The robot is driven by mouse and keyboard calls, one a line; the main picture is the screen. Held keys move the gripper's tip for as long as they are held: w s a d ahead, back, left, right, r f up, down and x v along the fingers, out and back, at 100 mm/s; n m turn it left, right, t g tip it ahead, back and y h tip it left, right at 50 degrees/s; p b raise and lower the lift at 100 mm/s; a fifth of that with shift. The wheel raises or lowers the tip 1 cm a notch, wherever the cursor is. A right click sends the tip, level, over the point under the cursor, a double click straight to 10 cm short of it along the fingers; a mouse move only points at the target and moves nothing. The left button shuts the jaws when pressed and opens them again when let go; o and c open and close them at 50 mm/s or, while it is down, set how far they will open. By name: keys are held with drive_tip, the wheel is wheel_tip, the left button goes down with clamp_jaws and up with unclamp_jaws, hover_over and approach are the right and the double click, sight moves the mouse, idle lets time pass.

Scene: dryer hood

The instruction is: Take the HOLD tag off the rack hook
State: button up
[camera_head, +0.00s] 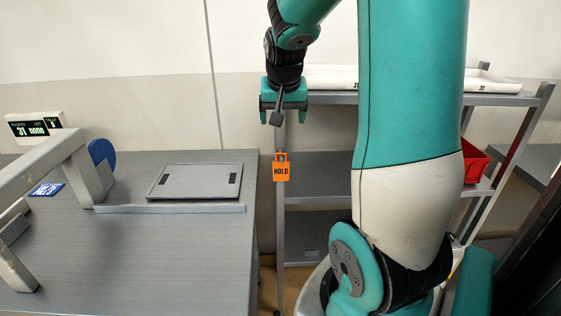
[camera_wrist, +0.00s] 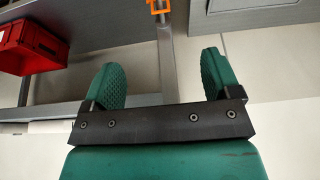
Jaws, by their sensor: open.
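The HOLD tag (camera_head: 281,171) is orange with dark lettering and a loop at its top. It hangs at the front left post of the rack (camera_head: 281,230) in the head view. The hook itself is too small to make out. My gripper (camera_head: 283,117) is above the tag, apart from it, with its jaws open and nothing between them. In the wrist view my gripper (camera_wrist: 165,75) shows two green fingers spread apart. Part of the orange tag (camera_wrist: 158,5) shows at the top edge there, beyond the fingertips.
A grey table (camera_head: 150,270) stands left of the rack, with a flat grey panel (camera_head: 196,181) on it. White trays (camera_head: 330,78) lie on the rack's top shelf. A red bin (camera_head: 474,162) sits on a lower shelf at right, also seen in the wrist view (camera_wrist: 30,47).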

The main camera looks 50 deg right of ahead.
drive_tip(key=p, duration=0.2)
approach(281, 156)
drive_tip(key=d+x, duration=0.1)
drive_tip(key=x, duration=0.5)
drive_tip(key=shift+a+p+x, duration=0.2)
drive_tip(key=shift+p+x, duration=0.45)
drive_tip(key=shift+x, duration=0.5)
drive_tip(key=shift+a+p+x, duration=0.2)
drive_tip(key=shift+p+x, duration=0.45)
drive_tip(key=shift+x, duration=0.55)
drive_tip(key=shift+f, duration=0.1)
drive_tip(key=c, duration=1)
